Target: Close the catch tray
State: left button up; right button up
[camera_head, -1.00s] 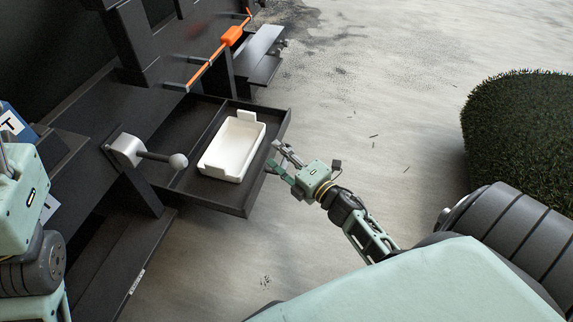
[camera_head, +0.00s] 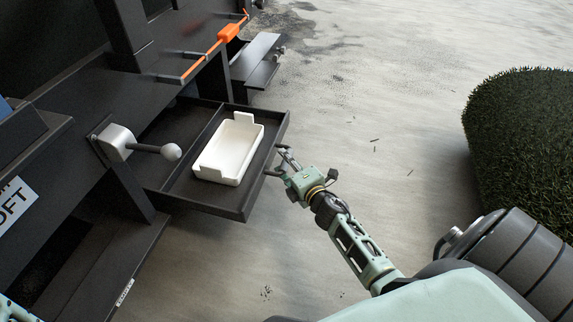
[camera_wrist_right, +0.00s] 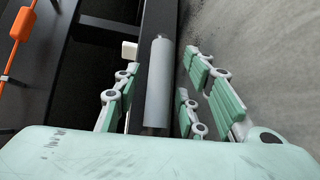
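The catch tray (camera_head: 222,208) is a shallow dark tray pulled out from the dark machine, with a white open container (camera_head: 232,150) in it. My right gripper (camera_head: 276,160) is at the tray's outer front edge. In the right wrist view, a grey cylindrical handle (camera_wrist_right: 160,85) lies between the spread fingers of my right gripper (camera_wrist_right: 165,72), beside the dark tray edge (camera_wrist_right: 157,20). Gaps show between the fingers and the handle, so the gripper is open. My left gripper is not in view.
A roll of turf (camera_head: 520,140) stands at the right. Open concrete floor (camera_head: 370,110) lies between.

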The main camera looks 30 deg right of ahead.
jog(key=shift+w, duration=0.15)
jog(key=shift+c, duration=0.5)
grip_shut()
